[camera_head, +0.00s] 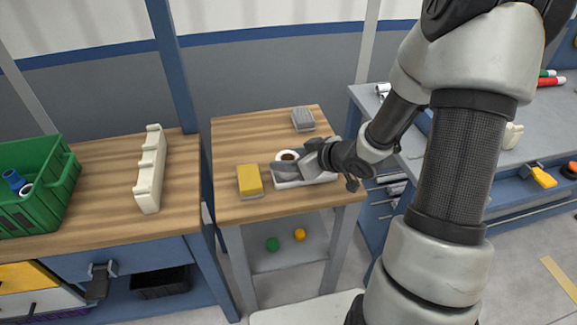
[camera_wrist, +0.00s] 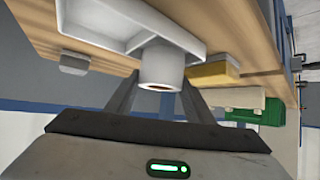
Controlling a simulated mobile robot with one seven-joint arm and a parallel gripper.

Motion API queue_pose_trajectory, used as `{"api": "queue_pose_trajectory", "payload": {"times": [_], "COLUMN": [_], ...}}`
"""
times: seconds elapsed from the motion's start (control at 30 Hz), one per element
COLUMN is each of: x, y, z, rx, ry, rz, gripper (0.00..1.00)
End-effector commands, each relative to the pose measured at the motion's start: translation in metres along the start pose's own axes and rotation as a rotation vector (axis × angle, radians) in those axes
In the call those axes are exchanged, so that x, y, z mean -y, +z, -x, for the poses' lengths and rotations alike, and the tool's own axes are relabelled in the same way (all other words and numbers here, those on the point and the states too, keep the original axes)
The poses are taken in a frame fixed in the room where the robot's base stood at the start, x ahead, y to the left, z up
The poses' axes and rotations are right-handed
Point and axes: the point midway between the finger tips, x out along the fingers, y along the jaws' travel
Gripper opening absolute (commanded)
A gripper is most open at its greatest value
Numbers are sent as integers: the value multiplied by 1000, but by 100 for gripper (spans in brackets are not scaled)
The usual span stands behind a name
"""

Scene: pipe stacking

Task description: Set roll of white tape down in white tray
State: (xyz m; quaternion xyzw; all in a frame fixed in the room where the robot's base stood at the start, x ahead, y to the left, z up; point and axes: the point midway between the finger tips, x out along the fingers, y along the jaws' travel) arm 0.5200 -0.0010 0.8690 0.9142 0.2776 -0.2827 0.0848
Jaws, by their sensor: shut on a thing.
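The roll of white tape (camera_head: 287,156) is a short white ring with a dark hole. My gripper (camera_head: 302,163) is shut on it. In the wrist view the roll (camera_wrist: 161,68) sits between my two finger ends (camera_wrist: 160,82), its open end facing the camera. The white tray (camera_head: 290,184) lies on the small wooden table, partly hidden by my gripper. In the wrist view the tray (camera_wrist: 85,22) is just behind the roll, which overlaps its edge. I cannot tell whether the roll touches the tray.
A yellow block (camera_head: 249,180) stands left of the tray, and a grey block (camera_head: 303,119) lies at the table's back. The left bench holds a cream rack (camera_head: 150,170) and a green crate (camera_head: 40,190). The wooden table (camera_head: 240,140) is bare at its back left.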

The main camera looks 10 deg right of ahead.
Motion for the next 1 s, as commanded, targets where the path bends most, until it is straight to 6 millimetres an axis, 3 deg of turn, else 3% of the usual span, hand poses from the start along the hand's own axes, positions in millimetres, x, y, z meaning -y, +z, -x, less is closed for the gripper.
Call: {"api": "queue_pose_trajectory", "payload": {"times": [0.07, 0.43, 0.47, 0.57, 0.87, 1.0], "x": [0, 0, 0, 1, 3, 2], "y": [11, 13, 13, 13, 8, 8], "z": [-8, -10, -9, -9, -7, 13], "rx": [1, 0, 0, 0, 0, 0], "ry": [-2, 0, 0, -1, -6, -3], "rz": [-1, 1, 1, 1, 3, 1], "gripper": [24, 24, 51, 67, 67, 67]}}
